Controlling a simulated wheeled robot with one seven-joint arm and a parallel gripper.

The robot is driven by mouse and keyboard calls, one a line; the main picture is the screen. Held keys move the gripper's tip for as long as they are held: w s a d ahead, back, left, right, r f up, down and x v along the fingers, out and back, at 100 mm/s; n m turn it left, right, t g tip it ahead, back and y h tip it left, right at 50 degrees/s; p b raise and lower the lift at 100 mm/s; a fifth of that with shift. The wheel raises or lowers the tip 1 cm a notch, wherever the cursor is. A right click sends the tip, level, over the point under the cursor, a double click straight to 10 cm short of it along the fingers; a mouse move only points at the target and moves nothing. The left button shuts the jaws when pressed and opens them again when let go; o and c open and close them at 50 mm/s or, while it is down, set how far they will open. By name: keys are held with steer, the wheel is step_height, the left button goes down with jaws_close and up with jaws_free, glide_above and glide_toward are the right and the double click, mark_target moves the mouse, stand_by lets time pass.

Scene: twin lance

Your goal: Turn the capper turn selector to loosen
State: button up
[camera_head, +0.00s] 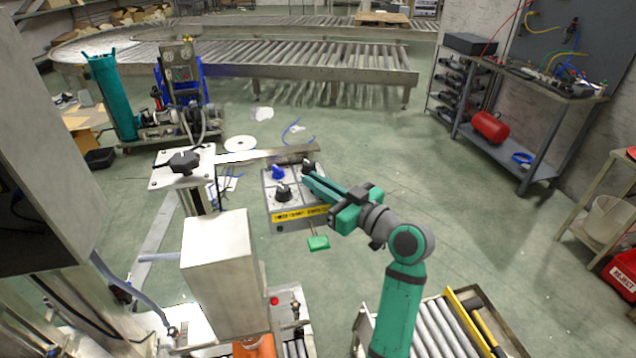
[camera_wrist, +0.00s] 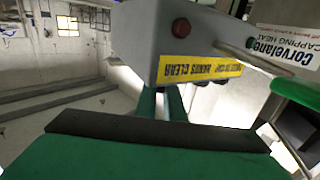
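The capper's grey control box (camera_head: 288,222) has a yellow label strip along its front. Its top carries a blue knob (camera_head: 277,171), a black knob (camera_head: 283,192) and another dark knob (camera_head: 308,163) at the right. I cannot read which one is the turn selector. My gripper (camera_head: 308,178) reaches over the box from the right, its tips at or beside the right dark knob. In the wrist view, two green fingers (camera_wrist: 161,104) show a narrow gap and pass behind the box (camera_wrist: 150,35), which hides their tips. Contact and grip are unclear.
A green paddle (camera_head: 318,243) hangs below the box front; it also shows close by in the wrist view (camera_wrist: 300,92). A red button (camera_wrist: 181,27) is on the box. A metal beam (camera_head: 265,155) runs behind it. A roller conveyor (camera_head: 440,325) stands at the lower right.

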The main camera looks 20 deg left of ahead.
steer(key=shift+t, duration=0.3)
jaws_close()
steer(key=m+t+h, duration=0.3)
steer(key=shift+s+t, duration=0.1)
steer(key=shift+t, duration=0.3)
steer(key=m+t+h, duration=0.3)
steer(key=shift+h, duration=0.3)
steer(key=m+t+h, duration=0.1)
steer(key=m+h, duration=0.1)
steer(key=h, duration=0.1)
steer(key=m+t+h, duration=0.1)
steer(key=m+h, duration=0.2)
steer(key=h, duration=0.1)
steer(key=shift+a+t, duration=0.1)
steer(key=shift+t, duration=0.2)
steer(key=shift+f+m+h, duration=0.1)
steer(key=shift+m+h, duration=0.5)
steer(key=shift+h, duration=0.2)
steer(key=o, duration=0.7)
jaws_free()
